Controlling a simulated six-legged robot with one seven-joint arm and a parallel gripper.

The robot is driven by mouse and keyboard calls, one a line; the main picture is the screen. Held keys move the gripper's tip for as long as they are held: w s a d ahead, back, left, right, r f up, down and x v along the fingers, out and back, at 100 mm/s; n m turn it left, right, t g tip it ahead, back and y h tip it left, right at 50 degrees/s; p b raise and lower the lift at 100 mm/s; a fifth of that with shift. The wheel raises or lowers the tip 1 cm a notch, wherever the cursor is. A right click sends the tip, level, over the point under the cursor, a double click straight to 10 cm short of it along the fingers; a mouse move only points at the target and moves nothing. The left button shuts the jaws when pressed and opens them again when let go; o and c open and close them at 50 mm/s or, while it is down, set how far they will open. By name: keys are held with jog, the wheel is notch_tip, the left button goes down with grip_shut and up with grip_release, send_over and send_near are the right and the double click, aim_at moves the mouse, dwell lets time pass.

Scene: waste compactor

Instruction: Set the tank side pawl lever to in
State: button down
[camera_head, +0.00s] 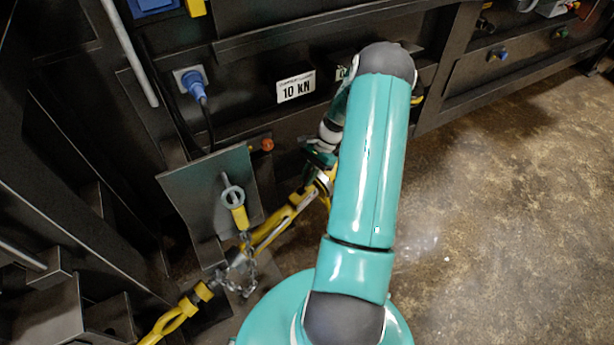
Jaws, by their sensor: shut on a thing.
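A yellow and metal ratchet tensioner (283,222) runs diagonally in the lower middle, from a chain at its lower left up to my gripper. My gripper (324,174) is at its upper right end, largely hidden behind my teal arm. It is shut on a yellow part of the tensioner there. The pawl lever cannot be told apart from the other parts, and its position cannot be read.
A dark metal plate (190,190) stands left of the tensioner, with a ring and yellow hook (236,208) by it. A chain (238,270) hangs below. A blue plug (196,84) with a cable is at upper left. Bare floor (510,220) is free at right.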

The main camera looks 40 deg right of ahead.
dwell(0.3)
jog(key=c, duration=1.4)
grip_release()
jog(key=v, duration=1.4)
